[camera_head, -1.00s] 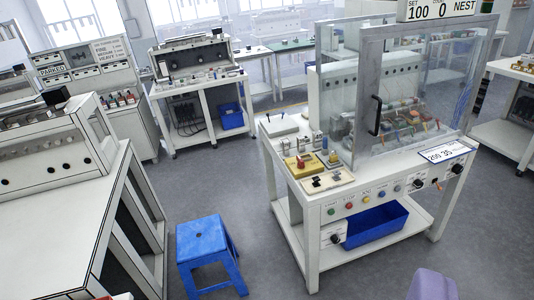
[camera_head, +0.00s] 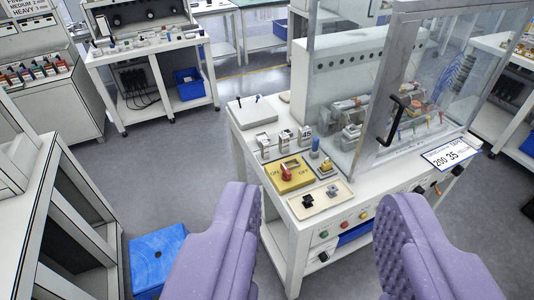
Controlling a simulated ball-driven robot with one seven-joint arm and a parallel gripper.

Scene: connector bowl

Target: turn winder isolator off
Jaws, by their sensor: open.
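The likely isolator is a yellow plate (camera_head: 293,181) marked ON at left and OFF at right, on the left front of the white machine bench. Its red handle (camera_head: 287,173) sits between the two words, closer to ON. I cannot read any label naming it the winder. My gripper (camera_head: 318,196) shows as two purple padded fingers, wide apart and empty. The fingers are in the foreground, with the plate in the gap between them, farther off and untouched.
A tray with two black switches (camera_head: 321,198) lies in front of the plate. A clear guard with a black handle (camera_head: 393,123) stands behind right. Coloured buttons (camera_head: 347,224) line the bench front. A blue stool (camera_head: 157,258) is at lower left, beside a white table (camera_head: 28,225).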

